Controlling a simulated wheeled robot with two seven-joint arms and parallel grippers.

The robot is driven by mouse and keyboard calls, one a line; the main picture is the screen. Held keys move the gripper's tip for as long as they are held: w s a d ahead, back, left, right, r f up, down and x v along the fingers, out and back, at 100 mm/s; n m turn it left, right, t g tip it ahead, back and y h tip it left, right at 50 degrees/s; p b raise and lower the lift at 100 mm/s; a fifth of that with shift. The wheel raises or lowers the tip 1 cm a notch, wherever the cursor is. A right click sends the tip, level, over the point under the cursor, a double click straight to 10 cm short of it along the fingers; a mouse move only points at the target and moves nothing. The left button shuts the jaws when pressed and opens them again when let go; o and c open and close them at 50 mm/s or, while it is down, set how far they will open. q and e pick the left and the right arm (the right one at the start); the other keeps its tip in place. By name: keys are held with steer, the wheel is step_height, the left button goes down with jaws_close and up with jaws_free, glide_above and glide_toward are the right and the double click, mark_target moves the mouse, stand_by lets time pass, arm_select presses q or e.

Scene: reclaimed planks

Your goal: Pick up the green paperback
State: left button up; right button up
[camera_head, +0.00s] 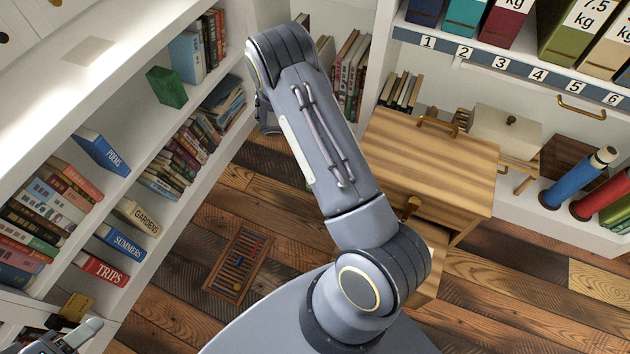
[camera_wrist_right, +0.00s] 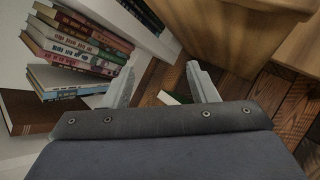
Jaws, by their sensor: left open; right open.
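A thin book with white page edges and a dark green cover (camera_wrist_right: 184,98) lies low between the fingers of my right gripper (camera_wrist_right: 163,86) in the right wrist view, partly hidden by the gripper body. I cannot tell for sure that it is the green paperback. The right gripper is open, its two fingers wide apart, with nothing visibly clamped. A plain green block-like item (camera_head: 166,87) stands on the left shelf. My left gripper (camera_head: 72,335) is open at the bottom left corner, beside the lower shelf.
Bookshelves with several books, including Poems (camera_head: 101,152) and Trips (camera_head: 101,268), line the left. A wooden cabinet (camera_head: 430,165) stands right of my arm. An abacus-like frame (camera_head: 238,264) lies on the plank floor. In the wrist view, stacked books (camera_wrist_right: 78,45) are left of the fingers.

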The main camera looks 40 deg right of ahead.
steer(key=w+a+f+n+t+h+b, duration=0.1)
steer(key=w+f+n+t+b, duration=0.2)
steer(key=f, duration=0.6)
steer(key=w+a+f+n+t+h+b, duration=0.1)
steer(key=f+n+b, duration=0.3)
steer(key=f, duration=0.6)
steer(key=w+a+f+n+t+h+b, duration=0.1)
steer(key=w+f+n+t+b, duration=0.1)
steer(key=f+n, duration=0.5)
steer(key=w+d+f+m+b, duration=0.2)
steer(key=d+f+b, duration=0.2)
steer(key=d+f, duration=0.1)
steer(key=shift+w+d+f, duration=0.3)
steer(key=shift+w+d, duration=0.05)
steer(key=shift+d, duration=0.2)
arm_select(q)
step_height(320, 180, down, 15)
arm_select(e)
steer(key=shift+r, duration=0.1)
jaws_close()
